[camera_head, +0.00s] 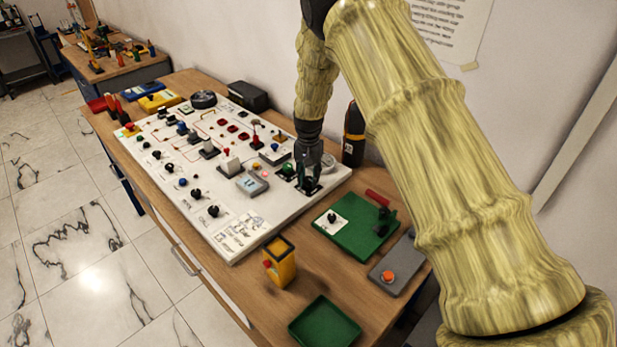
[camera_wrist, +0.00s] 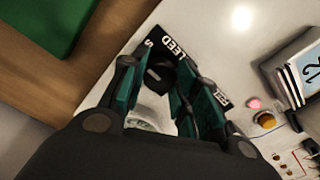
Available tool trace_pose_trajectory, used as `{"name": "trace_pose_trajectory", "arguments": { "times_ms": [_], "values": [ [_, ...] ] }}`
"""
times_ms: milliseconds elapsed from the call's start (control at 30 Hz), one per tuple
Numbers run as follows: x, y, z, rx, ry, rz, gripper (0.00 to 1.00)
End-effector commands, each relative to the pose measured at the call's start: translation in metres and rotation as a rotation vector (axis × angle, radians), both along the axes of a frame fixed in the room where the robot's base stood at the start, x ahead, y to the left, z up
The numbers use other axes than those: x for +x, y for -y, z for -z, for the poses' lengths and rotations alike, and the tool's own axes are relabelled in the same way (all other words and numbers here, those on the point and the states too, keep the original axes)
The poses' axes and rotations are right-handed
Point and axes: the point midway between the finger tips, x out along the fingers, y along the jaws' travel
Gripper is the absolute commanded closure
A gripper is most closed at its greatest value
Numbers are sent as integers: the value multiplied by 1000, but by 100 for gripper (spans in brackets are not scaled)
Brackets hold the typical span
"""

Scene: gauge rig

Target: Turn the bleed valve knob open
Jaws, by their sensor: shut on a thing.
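The bleed valve knob (camera_wrist: 160,73) is a dark round knob in the wrist view, on the white panel (camera_wrist: 200,35) beside a black label strip whose letters read partly "LEED". My gripper (camera_wrist: 160,82) has one finger on each side of the knob and is shut on it. A light round base shows below the knob, between the fingers. In the head view my gripper (camera_head: 311,182) reaches down at the panel's right end; the knob is mostly hidden there by the fingers. I cannot tell how far the knob is turned.
A grey display box (camera_head: 252,183) and a green button (camera_head: 288,169) sit left of my gripper. A dark bottle (camera_head: 354,135) stands close behind. A green board (camera_head: 355,228), a yellow box (camera_head: 279,262) and a green tray (camera_head: 325,325) lie in front on the wooden bench.

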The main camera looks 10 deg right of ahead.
Motion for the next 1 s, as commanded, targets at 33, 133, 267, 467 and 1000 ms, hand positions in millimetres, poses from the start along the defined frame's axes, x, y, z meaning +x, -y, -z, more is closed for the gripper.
{"name": "trace_pose_trajectory", "arguments": {
  "times_ms": [33,133,267,467,1000],
  "values": [
    [0,0,0,0,-1,-1,94],
    [0,0,0,0,-1,-9,94],
    [0,0,0,1,0,-42,94],
    [0,0,1,1,-1,-153,94],
    [1,1,0,2,1,-649,94]
  ]
}}
